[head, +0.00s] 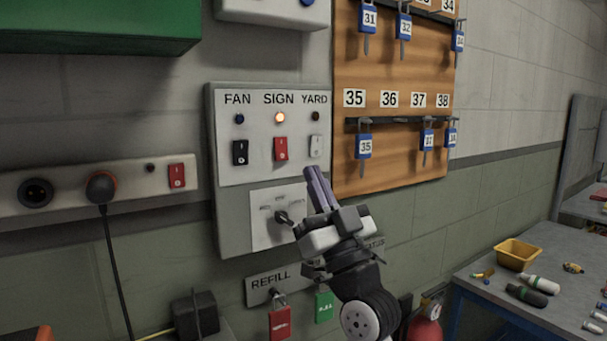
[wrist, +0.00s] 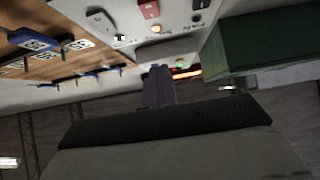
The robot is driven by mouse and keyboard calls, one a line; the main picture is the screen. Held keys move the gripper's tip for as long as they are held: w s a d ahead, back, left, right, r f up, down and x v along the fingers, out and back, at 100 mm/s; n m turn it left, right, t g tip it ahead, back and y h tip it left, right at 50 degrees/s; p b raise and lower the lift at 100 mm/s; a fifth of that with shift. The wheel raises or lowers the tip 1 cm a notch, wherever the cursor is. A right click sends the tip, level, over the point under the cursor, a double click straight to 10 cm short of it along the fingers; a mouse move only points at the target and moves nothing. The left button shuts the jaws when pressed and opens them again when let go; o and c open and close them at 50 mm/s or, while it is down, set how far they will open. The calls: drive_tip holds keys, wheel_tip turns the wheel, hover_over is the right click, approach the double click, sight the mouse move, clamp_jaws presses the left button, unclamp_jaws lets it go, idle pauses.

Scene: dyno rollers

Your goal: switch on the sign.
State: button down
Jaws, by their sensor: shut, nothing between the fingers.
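The grey switch panel (head: 244,180) on the wall has three labelled columns, FAN, SIGN and YARD. The red SIGN switch (head: 281,149) is in the middle, and the lamp (head: 280,117) above it glows orange. The red switch (wrist: 149,9) and the lit lamp (wrist: 156,29) also show at the top of the wrist view. My gripper (head: 310,174) is shut and empty. Its fingertips are just below and right of the SIGN switch, near the white YARD switch (head: 316,146). I cannot tell whether they touch the panel.
The black FAN switch (head: 240,152) is at the left; the FAN and YARD lamps look dark. A rotary knob (head: 283,217) is below. A wooden key board (head: 395,100) hangs at the right. A red glow (wrist: 186,73) shows beyond my fingers. A workbench (head: 500,262) stands at the lower right.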

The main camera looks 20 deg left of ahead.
drive_tip(key=shift+s+d+f+b, duration=0.55)
drive_tip(key=shift+s+d+f, duration=0.5)
drive_tip(key=shift+d, duration=0.2)
